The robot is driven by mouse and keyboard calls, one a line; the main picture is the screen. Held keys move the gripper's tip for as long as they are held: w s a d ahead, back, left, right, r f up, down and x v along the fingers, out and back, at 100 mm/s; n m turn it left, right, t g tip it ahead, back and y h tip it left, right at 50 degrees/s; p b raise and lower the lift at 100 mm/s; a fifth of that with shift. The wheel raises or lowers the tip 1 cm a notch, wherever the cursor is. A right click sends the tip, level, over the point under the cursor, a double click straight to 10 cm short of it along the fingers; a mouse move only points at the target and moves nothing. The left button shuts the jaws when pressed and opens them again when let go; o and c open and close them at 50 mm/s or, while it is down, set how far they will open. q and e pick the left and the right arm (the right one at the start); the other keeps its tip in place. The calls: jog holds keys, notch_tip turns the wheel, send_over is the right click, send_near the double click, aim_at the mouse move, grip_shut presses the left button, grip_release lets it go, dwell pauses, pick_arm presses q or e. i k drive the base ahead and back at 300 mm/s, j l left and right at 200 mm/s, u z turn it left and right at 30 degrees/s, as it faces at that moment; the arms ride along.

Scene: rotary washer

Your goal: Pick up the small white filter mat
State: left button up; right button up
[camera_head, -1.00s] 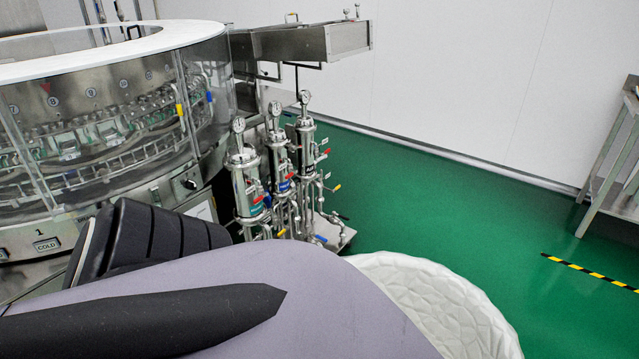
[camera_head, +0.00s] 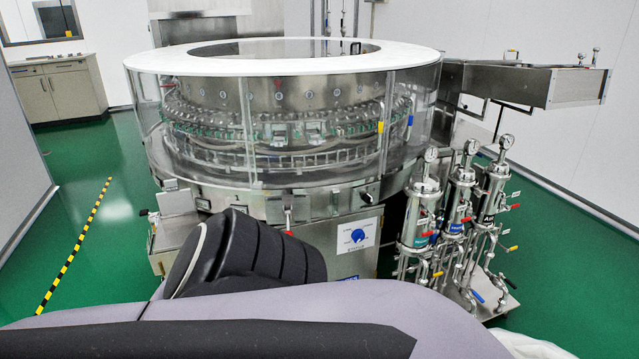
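I cannot make out a small white filter mat for certain in the head view. A white piece (camera_head: 525,345) shows at the bottom right edge, mostly cut off and partly hidden behind my grey-purple arm; I cannot tell whether it is the mat. My own grey and black arm parts fill the bottom of the view. Neither gripper is in view, so I cannot see whether either holds anything.
A round rotary washer (camera_head: 275,125) with a white top ring and clear panels stands ahead. Metal filter housings (camera_head: 458,215) with gauges stand at its right. A metal chute (camera_head: 535,85) juts right. A cabinet (camera_head: 60,90) stands far left. Green floor is open at left.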

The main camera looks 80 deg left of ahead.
aim_at(174, 201)
jog(key=u, duration=3.5)
jog(key=i+j+z, duration=0.15)
jog(key=z, duration=1.25)
jog(key=j+z, duration=0.65)
